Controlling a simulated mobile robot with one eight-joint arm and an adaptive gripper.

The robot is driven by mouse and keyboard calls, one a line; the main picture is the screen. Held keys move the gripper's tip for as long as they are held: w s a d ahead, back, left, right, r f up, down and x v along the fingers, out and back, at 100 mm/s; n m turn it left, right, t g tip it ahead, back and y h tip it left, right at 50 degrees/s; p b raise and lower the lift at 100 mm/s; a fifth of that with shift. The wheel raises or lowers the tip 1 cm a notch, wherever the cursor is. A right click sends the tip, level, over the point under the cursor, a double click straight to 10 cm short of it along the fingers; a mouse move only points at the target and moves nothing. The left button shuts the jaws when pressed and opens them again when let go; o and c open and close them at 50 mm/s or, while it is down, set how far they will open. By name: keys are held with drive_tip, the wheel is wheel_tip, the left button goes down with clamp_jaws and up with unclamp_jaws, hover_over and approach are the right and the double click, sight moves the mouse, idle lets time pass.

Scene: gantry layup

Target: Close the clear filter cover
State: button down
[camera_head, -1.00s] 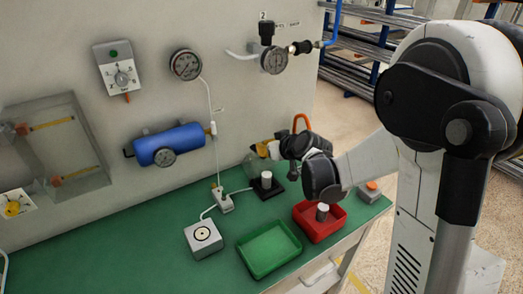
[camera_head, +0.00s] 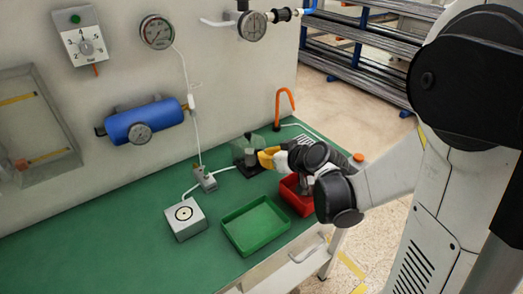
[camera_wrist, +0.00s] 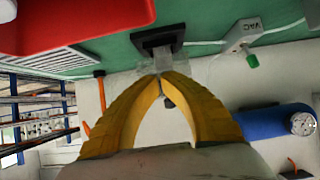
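The clear filter cover (camera_head: 244,147) is a see-through dome at the dark filter base (camera_head: 243,172) on the bench near the wall. It looks raised, standing behind the grey filter part. The cover also shows faintly in the wrist view (camera_wrist: 148,72), beside the black base (camera_wrist: 160,34). My gripper (camera_head: 262,158) has yellow fingers and is just right of the filter part. In the wrist view its fingertips (camera_wrist: 159,76) meet in front of the cover. I cannot tell whether they touch it. Part of the cover is hidden behind the fingers.
A red tray (camera_head: 297,197) lies under my wrist and a green tray (camera_head: 256,226) stands in front. A grey box with a round pad (camera_head: 185,217) and a small valve block (camera_head: 205,180) are to the left. An orange hook (camera_head: 277,105) stands behind; a blue tank (camera_head: 145,121) is on the wall.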

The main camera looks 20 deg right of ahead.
drive_tip(key=shift+s+d+f+b, duration=0.1)
drive_tip(key=shift+s+f+b, duration=0.3)
drive_tip(key=shift+f, duration=0.3)
drive_tip(key=shift+r, duration=0.1)
idle(0.9)
